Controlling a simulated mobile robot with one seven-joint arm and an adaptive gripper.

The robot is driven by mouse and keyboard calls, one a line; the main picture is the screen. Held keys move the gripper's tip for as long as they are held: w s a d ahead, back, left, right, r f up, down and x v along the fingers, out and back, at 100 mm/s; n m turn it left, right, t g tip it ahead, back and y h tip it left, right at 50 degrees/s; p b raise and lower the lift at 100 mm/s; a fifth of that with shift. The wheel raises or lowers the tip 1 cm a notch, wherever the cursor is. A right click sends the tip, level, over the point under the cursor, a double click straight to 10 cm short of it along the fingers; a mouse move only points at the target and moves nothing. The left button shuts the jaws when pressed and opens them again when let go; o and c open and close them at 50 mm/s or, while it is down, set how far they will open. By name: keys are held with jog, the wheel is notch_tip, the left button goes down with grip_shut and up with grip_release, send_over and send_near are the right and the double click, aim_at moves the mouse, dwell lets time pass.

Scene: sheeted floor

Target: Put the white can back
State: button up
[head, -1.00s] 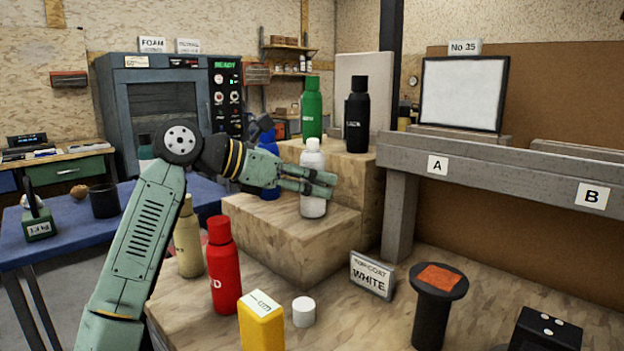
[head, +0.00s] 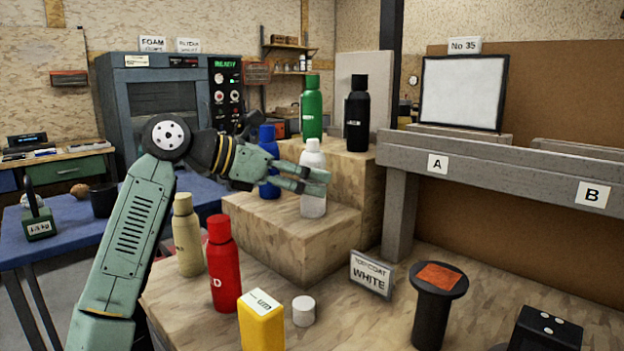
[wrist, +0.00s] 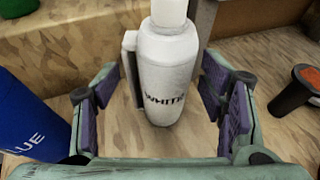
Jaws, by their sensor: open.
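The white can (head: 313,184) stands upright on the middle wooden step, and its label reads WHITE in the wrist view (wrist: 167,75). My gripper (head: 312,181) is open, with its fingers at the can's upper body in the head view. In the wrist view, my gripper's purple-padded fingers (wrist: 167,108) spread to either side of the can, with a visible gap on each side. A sign reading TOPCOAT WHITE (head: 371,273) stands on the lower board. A loose white cap (head: 303,310) lies on the lower board.
The blue can (head: 268,160) stands close to the left of my gripper. Green (head: 312,106) and black (head: 357,115) cans stand on the top step. Red (head: 223,265), cream (head: 187,235) and yellow (head: 261,321) containers stand lower. A grey rail (head: 500,172) is at right.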

jog(key=v, duration=1)
jog(key=shift+a, duration=0.2)
jog(key=shift+s+r, duration=0.1)
